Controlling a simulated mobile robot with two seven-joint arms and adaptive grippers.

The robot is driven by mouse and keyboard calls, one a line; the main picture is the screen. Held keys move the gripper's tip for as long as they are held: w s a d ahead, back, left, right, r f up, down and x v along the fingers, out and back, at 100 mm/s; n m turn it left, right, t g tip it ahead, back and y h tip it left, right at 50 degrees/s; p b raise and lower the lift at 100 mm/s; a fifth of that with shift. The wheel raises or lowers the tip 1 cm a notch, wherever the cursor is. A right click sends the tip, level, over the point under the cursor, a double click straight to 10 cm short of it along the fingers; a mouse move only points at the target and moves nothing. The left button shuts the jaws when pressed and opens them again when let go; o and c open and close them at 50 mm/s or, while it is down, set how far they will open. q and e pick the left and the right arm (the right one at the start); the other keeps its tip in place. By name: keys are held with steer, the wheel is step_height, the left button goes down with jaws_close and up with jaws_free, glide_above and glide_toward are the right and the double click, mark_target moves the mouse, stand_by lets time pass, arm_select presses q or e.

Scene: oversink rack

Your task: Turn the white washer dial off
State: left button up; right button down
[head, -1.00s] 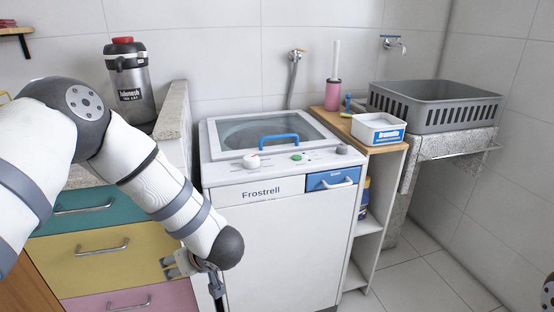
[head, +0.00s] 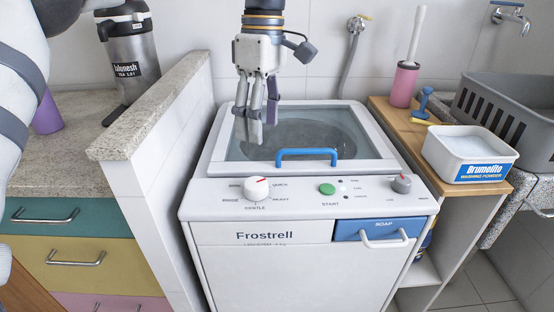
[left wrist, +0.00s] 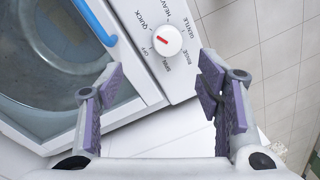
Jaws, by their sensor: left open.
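The white washer dial (head: 257,188) is a round knob with a red mark, at the left of the washer's (head: 262,262) control panel. In the left wrist view the dial (left wrist: 167,41) is ringed by labels; its red mark points toward the side between QUICK and OFF. My left gripper (head: 257,122) hangs fingers-down in front of the glass lid, above and behind the dial in the head view. Its purple-padded fingers (left wrist: 160,100) are apart and empty, and do not touch the dial. My right gripper is not in view.
A blue lid handle (head: 307,154), a green start button (head: 327,188) and a grey knob (head: 401,184) are near the dial. A stone-topped wall (head: 155,100) borders the washer at left. A washing powder box (head: 470,150) stands on the wooden shelf at right.

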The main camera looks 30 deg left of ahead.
mark_target(257, 182)
arm_select(q)
steer(key=s+f, duration=0.2)
steer(key=f, duration=0.1)
steer(key=shift+f, duration=0.25)
steer(key=f, duration=0.7)
steer(key=shift+s+f, duration=0.2)
steer(key=shift+f, duration=0.2)
steer(key=c, duration=1.2)
